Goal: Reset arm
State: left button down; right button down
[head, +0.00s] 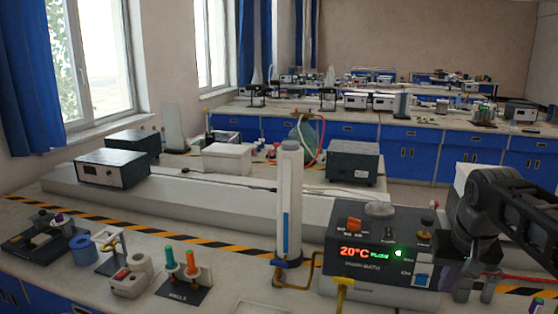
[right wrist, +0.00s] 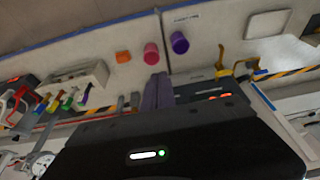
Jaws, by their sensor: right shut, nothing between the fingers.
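My right arm comes in from the right in the head view. Its gripper (head: 476,288) points down beside the right end of the dark water bath (head: 370,278), whose display reads 20°C. In the right wrist view the fingers (right wrist: 157,92) are together with nothing between them. I cannot tell from these views how far the fingertips are above the bench. My left gripper is in neither view.
A tall white column (head: 289,205) stands left of the bath. Racks with a green and an orange handle (head: 183,280) stand front left. The right wrist view shows orange (right wrist: 123,57), pink (right wrist: 151,53) and purple (right wrist: 179,43) items near the fingers.

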jog(key=w+a+f+n+y, duration=0.1)
jog(key=w+a+f, duration=0.25)
jog(key=f, duration=0.45)
jog(key=w+a+f+n+y, duration=0.1)
jog(key=w+a+f, duration=0.1)
jog(key=a+f, duration=0.5)
jog(key=s+a+f+g+y, duration=0.15)
jog(key=a+f, duration=0.25)
jog(key=f, duration=0.5)
jog(key=s+a+f+y, duration=0.1)
jog(key=s+a+f, duration=0.25)
jog(key=f, duration=0.55)
jog(key=s+a+f, duration=0.5)
jog(key=s+f, duration=0.3)
jog(key=s, duration=0.2)
jog(key=s+a+f+g, duration=0.1)
jog(key=s+a+f, duration=0.4)
jog(key=s+f, duration=0.3)
jog(key=s, duration=0.3)
jog(key=shift+a+y, duration=0.35)
